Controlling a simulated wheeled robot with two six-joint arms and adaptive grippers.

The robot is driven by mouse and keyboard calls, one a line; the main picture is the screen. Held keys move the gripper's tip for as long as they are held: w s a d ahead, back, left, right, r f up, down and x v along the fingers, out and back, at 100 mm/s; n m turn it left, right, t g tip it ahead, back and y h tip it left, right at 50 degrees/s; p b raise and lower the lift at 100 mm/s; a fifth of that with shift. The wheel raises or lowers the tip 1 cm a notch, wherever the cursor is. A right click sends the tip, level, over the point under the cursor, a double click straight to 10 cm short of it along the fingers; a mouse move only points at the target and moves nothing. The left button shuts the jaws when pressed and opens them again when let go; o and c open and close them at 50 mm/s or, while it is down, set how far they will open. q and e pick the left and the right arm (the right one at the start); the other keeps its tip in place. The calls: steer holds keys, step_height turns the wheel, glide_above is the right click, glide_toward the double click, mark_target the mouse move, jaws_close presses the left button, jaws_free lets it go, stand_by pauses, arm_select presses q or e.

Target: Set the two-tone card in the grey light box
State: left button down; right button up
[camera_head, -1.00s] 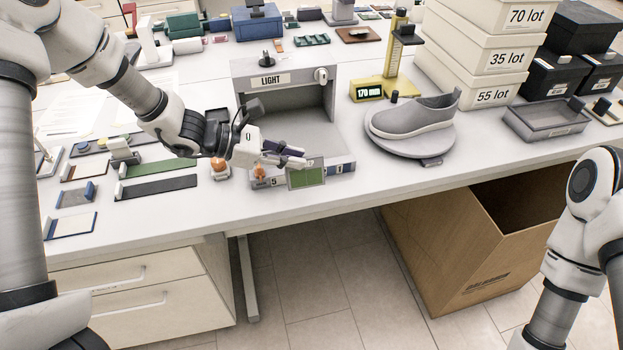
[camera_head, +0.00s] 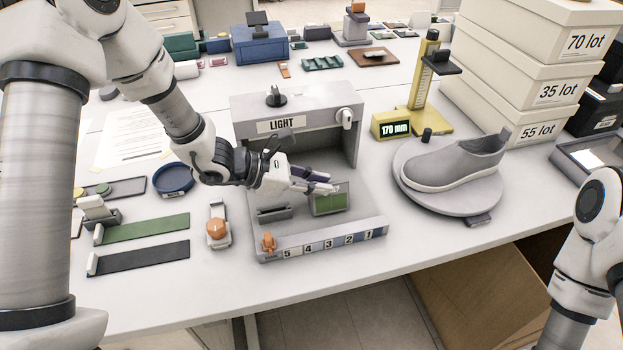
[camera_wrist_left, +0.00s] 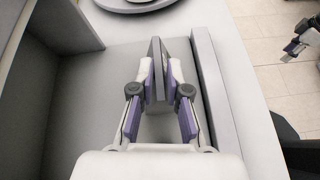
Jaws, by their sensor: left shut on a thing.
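The grey light box (camera_head: 346,110), marked LIGHT, stands on the table with its open front toward me. My left gripper (camera_head: 328,189) reaches into the front of the box. It is shut on the two-tone card (camera_head: 331,201), whose green face in a grey border shows in the head view. The card is upright, behind the numbered front strip (camera_head: 334,241). In the left wrist view the card (camera_wrist_left: 155,68) stands edge-on between the fingertips. Whether its lower edge touches the box floor is unclear.
A grey slotted block (camera_head: 274,213) sits in the box left of the card. An orange knob (camera_head: 268,242) is at the strip's left end. A grey shoe (camera_head: 455,165) on a round stand (camera_head: 429,202) and a yellow gauge (camera_head: 424,85) are to the right.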

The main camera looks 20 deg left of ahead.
arm_select(q)
steer(key=shift+w+a+f, duration=0.15)
steer(key=shift+a+f, duration=0.05)
steer(key=shift+f, duration=0.4)
steer(key=shift+w+a, duration=0.15)
steer(key=shift+a, duration=0.05)
steer(key=shift+s+d, duration=0.2)
steer(key=shift+d, duration=0.15)
steer(key=c, duration=1.2)
jaws_free()
steer(key=shift+o, duration=0.2)
steer(key=shift+w+a, duration=0.1)
steer(key=shift+a, duration=0.1)
steer(key=shift+r, duration=0.3)
steer(key=p+v, duration=0.2)
steer(key=v, duration=1)
steer(key=shift+f+p, duration=0.2)
steer(key=shift+p, duration=0.2)
arm_select(e)
steer(key=shift+w+a+r, duration=0.1)
steer(key=shift+a+r, duration=0.05)
steer(key=shift+r, duration=0.35)
steer(key=shift+w+a+r, duration=0.1)
steer(key=shift+a+r, duration=0.05)
steer(key=shift+r, duration=0.3)
